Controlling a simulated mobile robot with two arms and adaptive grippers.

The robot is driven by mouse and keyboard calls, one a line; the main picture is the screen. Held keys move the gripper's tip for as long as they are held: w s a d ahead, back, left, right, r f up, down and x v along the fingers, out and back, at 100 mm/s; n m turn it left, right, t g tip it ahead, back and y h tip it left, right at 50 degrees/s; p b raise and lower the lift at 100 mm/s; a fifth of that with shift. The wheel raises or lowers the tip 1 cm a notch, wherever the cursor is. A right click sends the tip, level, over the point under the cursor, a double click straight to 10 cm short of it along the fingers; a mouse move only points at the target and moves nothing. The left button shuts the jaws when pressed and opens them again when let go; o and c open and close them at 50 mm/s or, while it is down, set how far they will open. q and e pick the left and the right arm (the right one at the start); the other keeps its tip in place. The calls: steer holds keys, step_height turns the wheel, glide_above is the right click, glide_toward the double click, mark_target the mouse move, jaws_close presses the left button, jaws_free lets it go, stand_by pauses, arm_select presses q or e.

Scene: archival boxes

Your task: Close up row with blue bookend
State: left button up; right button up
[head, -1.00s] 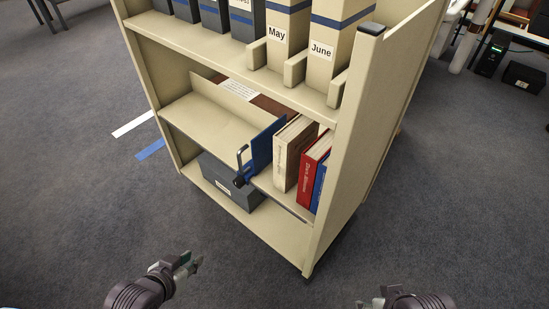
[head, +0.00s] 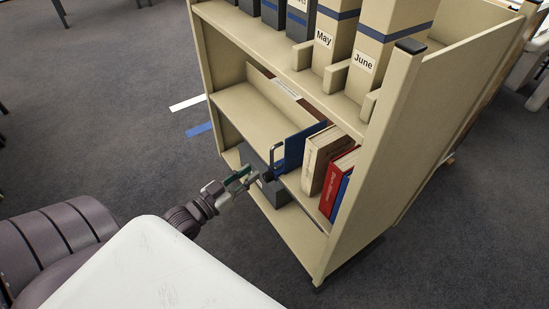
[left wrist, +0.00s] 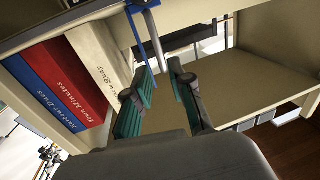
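The blue bookend (head: 302,146) stands upright on the cart's middle shelf (head: 255,118), left of a short row of books. The row has a cream book (head: 322,158), a red book (head: 341,180) and a blue book (head: 340,198). I cannot tell if the bookend touches the cream book. My left gripper (head: 246,178) is open in front of the bookend. In the left wrist view its green-padded fingers (left wrist: 163,72) are apart, with the bookend's grey handle bar (left wrist: 158,42) at or just beyond the gap between their tips. My right gripper is out of view.
Tall file boxes labelled May (head: 326,45) and June (head: 368,65) stand on the shelf above. A dark grey box (head: 289,212) sits on the bottom shelf. The cart's end panel (head: 375,175) closes the right side. The middle shelf is bare left of the bookend.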

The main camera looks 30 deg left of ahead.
mark_target(272, 169)
arm_select(q)
steer(key=w, duration=0.3)
steer(key=w+d+b, duration=0.1)
steer(key=w, duration=0.3)
steer(key=shift+d, duration=0.2)
steer(key=shift+w+d+f, duration=0.1)
steer(key=shift+w, duration=0.35)
steer(key=shift+w+d+b, duration=0.15)
steer(key=shift+w+b, duration=0.15)
steer(key=shift+w, duration=0.3)
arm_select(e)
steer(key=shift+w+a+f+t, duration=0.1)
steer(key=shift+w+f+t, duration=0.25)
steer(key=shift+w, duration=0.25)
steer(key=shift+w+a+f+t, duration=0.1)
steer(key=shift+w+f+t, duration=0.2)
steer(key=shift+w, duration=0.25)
arm_select(q)
jaws_close()
